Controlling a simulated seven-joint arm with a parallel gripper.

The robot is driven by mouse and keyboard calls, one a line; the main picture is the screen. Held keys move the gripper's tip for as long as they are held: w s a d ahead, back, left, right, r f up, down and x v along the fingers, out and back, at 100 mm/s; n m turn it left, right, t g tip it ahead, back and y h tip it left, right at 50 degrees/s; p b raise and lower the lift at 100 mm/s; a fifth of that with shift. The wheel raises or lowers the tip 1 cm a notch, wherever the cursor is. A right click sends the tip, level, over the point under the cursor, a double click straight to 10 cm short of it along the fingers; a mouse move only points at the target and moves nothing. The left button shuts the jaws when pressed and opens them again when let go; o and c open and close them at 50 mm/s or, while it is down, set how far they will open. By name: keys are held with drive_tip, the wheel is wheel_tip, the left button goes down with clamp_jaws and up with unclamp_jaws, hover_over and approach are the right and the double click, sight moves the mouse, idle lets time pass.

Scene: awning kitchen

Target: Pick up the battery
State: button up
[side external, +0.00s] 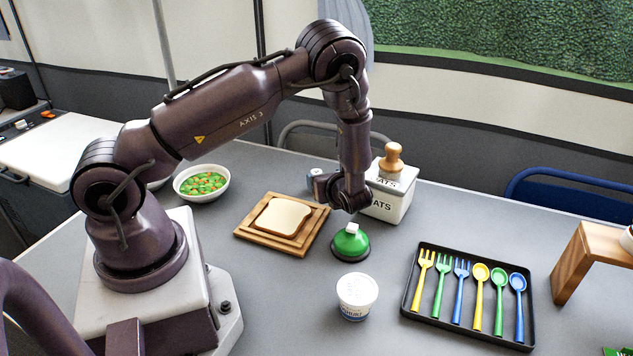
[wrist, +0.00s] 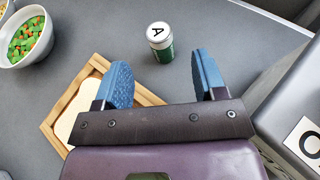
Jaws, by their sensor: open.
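The battery (wrist: 161,44) stands upright in the wrist view, a short cylinder with a white top marked "A" and a green side. It is just beyond my gripper (wrist: 160,72), roughly centred between the two blue-padded fingers. The fingers are spread wide with nothing between them. The battery appears apart from both fingers. In the side external view my gripper (side external: 322,186) is low over the table, between the bread board and the oats box. I cannot make out the battery there; it seems hidden behind my gripper.
The white oats box (side external: 393,190) with a wooden knob is close on the right. Bread on a wooden board (side external: 245,236) lies left. A bowl of vegetables (side external: 201,184) is farther left. A green dome (side external: 350,243), yoghurt tub (side external: 356,297) and cutlery tray (side external: 407,303) are nearer the camera.

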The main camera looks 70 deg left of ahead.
sight(315, 172)
drive_tip(key=x, duration=0.9)
drive_tip(key=shift+a+f, duration=0.1)
drive_tip(key=shift+a, duration=0.15)
drive_tip(key=shift+c, duration=0.2)
drive_tip(key=c, duration=1)
